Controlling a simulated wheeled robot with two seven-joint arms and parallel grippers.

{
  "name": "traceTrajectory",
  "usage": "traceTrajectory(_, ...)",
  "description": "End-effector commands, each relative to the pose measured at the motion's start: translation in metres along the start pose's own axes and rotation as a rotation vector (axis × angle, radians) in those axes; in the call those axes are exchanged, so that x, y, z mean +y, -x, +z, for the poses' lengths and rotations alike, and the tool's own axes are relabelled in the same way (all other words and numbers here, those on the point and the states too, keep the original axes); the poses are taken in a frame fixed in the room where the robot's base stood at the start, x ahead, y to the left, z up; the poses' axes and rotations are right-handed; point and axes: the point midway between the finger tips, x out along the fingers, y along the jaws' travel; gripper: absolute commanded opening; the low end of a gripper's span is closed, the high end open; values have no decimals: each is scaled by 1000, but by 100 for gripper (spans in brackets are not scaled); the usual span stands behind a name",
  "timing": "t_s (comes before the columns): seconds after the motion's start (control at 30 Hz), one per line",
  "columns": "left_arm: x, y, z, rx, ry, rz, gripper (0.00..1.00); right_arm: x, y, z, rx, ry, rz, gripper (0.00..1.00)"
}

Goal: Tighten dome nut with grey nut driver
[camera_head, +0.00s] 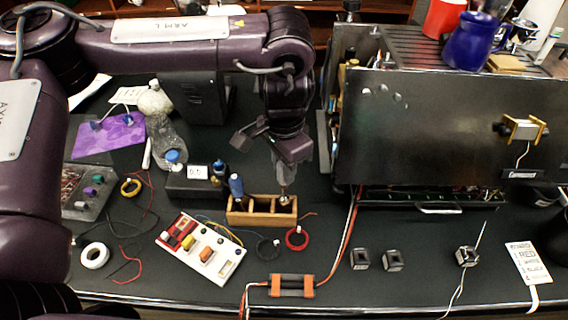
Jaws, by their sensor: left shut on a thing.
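My left gripper (286,160) points down above the right part of a small wooden box (262,218). It is shut on the grey nut driver (285,174), which hangs about upright, its grey handle partly covered by the fingers. The driver's tip reaches down at the box's right compartment; I cannot tell whether it is inside or just above. Another driver with a blue handle (236,186) stands in the left compartment. I cannot make out the dome nut. My right gripper is not in view.
The brewer (430,130) with its dark front panel stands close on the right. Wires, a battery pack (292,286) and small black parts (392,261) fill the front.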

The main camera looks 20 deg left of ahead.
Motion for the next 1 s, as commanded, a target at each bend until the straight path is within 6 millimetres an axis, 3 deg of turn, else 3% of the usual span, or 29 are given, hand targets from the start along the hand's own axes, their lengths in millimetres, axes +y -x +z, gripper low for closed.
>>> traceTrajectory(0.6, 0, -1, 0, 0, 0, 1, 0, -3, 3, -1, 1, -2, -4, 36)
traceTrajectory(1.0, 0, -14, 0, 0, 0, 1, 0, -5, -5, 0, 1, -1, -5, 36)
